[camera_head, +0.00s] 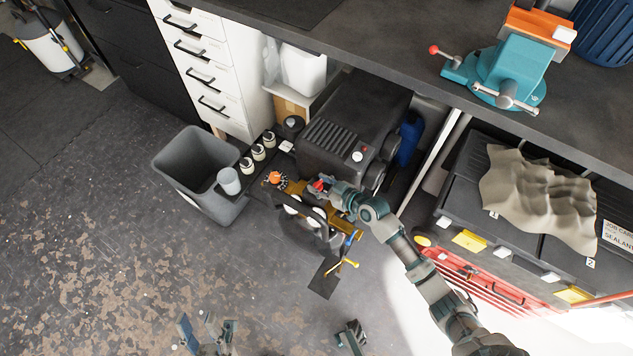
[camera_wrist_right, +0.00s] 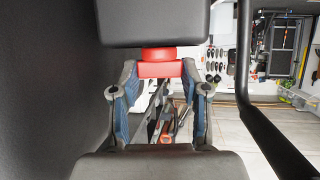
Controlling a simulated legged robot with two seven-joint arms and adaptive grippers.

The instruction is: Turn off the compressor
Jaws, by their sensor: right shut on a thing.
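The compressor (camera_head: 352,112) is a dark grey, ribbed unit with wheels under the workbench in the head view. A red switch (camera_wrist_right: 158,64) shows between the fingers in the wrist view, and its red also shows in the head view (camera_head: 318,185) at the compressor's front. My right gripper (camera_head: 328,190) reaches this front from the right. In the wrist view my right gripper (camera_wrist_right: 160,84) is shut on the red switch, with a blue-padded finger on each side. My left gripper (camera_head: 208,335) is open and empty at the bottom edge, far from the compressor.
A grey bin (camera_head: 185,165) stands left of the compressor, beside white drawers (camera_head: 205,60). The workbench (camera_head: 385,45) overhangs it and carries a teal vise (camera_head: 505,75). Floor at lower left is free.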

